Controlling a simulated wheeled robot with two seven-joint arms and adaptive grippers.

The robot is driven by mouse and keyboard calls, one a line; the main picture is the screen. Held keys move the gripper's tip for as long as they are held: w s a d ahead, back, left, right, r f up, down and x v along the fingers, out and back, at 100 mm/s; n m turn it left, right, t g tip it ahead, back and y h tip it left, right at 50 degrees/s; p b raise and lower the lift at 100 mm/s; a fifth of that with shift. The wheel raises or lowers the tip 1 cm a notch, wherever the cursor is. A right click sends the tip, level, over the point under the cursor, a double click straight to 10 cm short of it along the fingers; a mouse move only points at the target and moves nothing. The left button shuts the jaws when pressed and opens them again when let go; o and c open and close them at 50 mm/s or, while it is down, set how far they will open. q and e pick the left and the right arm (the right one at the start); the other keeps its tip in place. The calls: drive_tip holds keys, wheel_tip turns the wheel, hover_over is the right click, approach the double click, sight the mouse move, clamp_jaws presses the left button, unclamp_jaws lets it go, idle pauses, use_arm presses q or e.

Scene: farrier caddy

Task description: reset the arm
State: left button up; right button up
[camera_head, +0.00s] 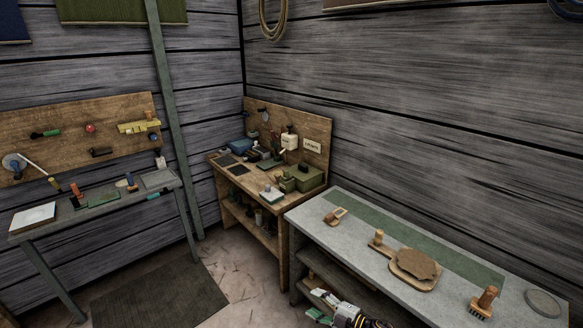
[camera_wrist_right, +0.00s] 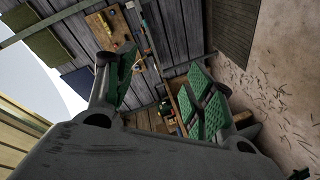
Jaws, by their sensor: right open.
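My right gripper (camera_head: 321,304) shows at the bottom centre of the head view, in front of the grey workbench's lower shelf. Its green-padded fingers stand apart, with nothing seen between them. In the right wrist view the gripper (camera_wrist_right: 163,92) also shows open and empty, with the green pads spread and the room tilted behind them. Part of my right arm is cut off by the lower edge of the head view. My left gripper is not in view.
A grey-topped workbench (camera_head: 361,232) with brushes and a wooden board (camera_head: 412,284) stands at right, close to the gripper. A cluttered wooden bench (camera_head: 283,228) fills the corner. A narrow table (camera_head: 95,222) stands left. Open floor with a dark mat (camera_head: 160,296) lies between.

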drive_tip(key=s+d+f+m+h, duration=0.4)
drive_tip(key=s+d+f, duration=0.15)
drive_tip(key=f, duration=0.45)
drive_tip(key=s+d+f+m+h, duration=0.35)
drive_tip(key=s+f+m, duration=0.2)
drive_tip(key=f, duration=0.35)
drive_tip(key=s+d+f+m+h, duration=0.35)
drive_tip(key=s+d+f, duration=0.25)
drive_tip(key=f, duration=0.4)
drive_tip(key=s+d+f+m+g+h, duration=0.1)
drive_tip(key=s+f+m+g, duration=0.2)
drive_tip(key=s, duration=1.4)
drive_tip(key=s+d+f+m+g+h, duration=0.1)
drive_tip(key=s+f+m+g, duration=0.2)
drive_tip(key=s+f, duration=0.7)
drive_tip(key=s+g, duration=0.2)
drive_tip(key=s, duration=0.5)
drive_tip(key=shift+d+g, duration=0.2)
drive_tip(key=shift+g, duration=0.1)
